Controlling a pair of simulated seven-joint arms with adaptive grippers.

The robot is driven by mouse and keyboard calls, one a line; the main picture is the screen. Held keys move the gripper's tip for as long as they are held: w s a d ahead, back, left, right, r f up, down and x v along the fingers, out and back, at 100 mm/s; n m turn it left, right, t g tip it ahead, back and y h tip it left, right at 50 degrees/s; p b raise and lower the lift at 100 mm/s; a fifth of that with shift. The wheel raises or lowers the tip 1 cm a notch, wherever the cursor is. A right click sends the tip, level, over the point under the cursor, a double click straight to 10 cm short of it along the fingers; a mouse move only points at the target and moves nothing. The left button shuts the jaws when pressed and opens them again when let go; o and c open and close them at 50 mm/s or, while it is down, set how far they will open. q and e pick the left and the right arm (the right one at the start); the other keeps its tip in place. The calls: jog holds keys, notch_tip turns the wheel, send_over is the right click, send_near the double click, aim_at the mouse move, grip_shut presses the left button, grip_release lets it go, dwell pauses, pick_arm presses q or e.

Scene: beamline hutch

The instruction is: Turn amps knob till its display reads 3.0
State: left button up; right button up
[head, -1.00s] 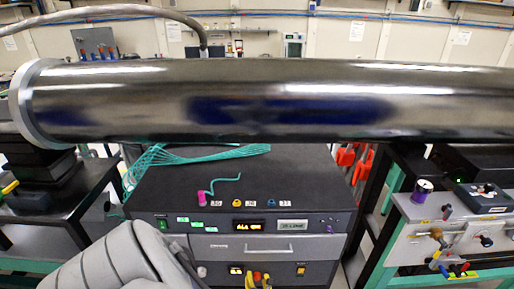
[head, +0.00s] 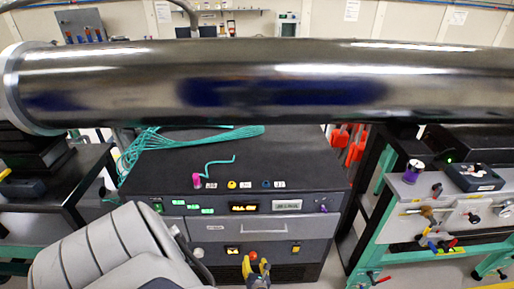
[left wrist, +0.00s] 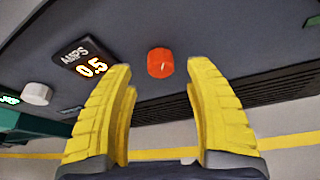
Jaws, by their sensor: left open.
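The amps display (left wrist: 85,58), a dark panel marked AMPS, reads 0.5 in orange digits in the left wrist view. An orange-red knob (left wrist: 160,62) sits just beside it on the dark front panel. In the head view the knob (head: 253,255) is low on the cabinet front, right of a small lit display (head: 232,250) too small to read. My left gripper (head: 256,268) has yellow fingers, is open and empty, and is just in front of the knob. In the left wrist view the knob shows between and beyond the fingertips, apparently untouched. My right gripper is not in view.
A white knob (left wrist: 36,94) sits on the display's other side. The cabinet (head: 150,180) has a drawer and upper lit displays. A large metal pipe (head: 280,85) crosses above it. Benches stand at left and right, with a purple-banded canister (head: 412,172) on the right one.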

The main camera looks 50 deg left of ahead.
pick_arm(q)
jog(key=v, duration=0.8)
jog(key=shift+d+r, duration=0.15)
